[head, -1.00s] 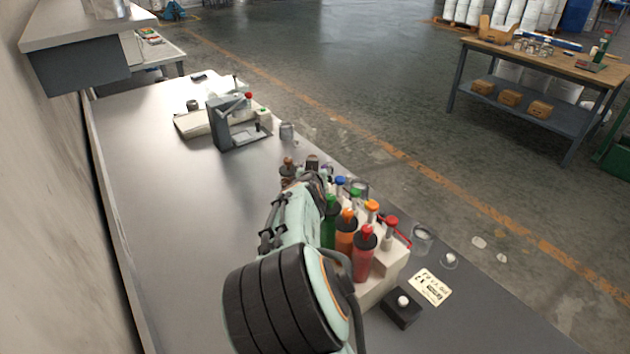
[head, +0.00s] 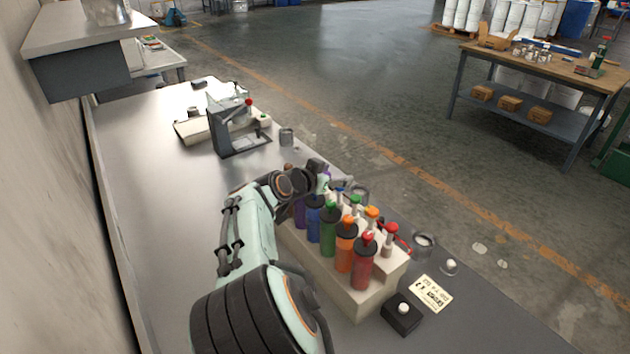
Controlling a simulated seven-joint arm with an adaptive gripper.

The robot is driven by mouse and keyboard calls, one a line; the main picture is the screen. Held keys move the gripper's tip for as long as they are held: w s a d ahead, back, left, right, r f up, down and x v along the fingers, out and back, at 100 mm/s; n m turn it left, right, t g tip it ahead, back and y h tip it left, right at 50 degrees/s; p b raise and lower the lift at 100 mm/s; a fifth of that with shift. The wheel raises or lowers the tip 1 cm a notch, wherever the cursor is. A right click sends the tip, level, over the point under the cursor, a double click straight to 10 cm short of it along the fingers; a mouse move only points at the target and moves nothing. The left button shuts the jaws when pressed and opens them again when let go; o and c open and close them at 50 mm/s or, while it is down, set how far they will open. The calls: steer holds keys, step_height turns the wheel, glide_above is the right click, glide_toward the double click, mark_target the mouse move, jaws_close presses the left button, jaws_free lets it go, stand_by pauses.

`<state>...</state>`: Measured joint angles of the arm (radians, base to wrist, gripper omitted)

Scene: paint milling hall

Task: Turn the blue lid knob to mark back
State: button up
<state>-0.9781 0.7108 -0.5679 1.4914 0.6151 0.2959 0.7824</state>
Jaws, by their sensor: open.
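The blue canister (head: 314,225) stands in the pale rack (head: 371,297), between a purple canister (head: 300,213) and a green one (head: 328,236). Its dark lid top is close under my gripper, and I cannot make out its blue knob or any mark on it. A small blue cap (head: 340,190) shows just right of my gripper, in the row behind the canisters. My gripper (head: 322,184) is open, over the far end of the rack above the blue and purple canisters. Its fingertips are small and dark, and contact cannot be told.
An orange (head: 345,254) and a red canister (head: 362,268) stand nearer in the rack. A black box with a white button (head: 402,314) and a label card (head: 434,293) lie at its right. A grey press-like stand (head: 236,134) is farther back. The bench's left side is clear.

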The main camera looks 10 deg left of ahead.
steer(key=s+a+f, duration=0.3)
steer(key=a+f, duration=0.1)
steer(key=a, duration=0.2)
steer(key=shift+n, duration=0.6)
steer(key=x, duration=0.6)
steer(key=shift+w+a, duration=0.2)
steer(key=shift+w, duration=0.1)
steer(key=shift+t, duration=0.3)
jaws_close()
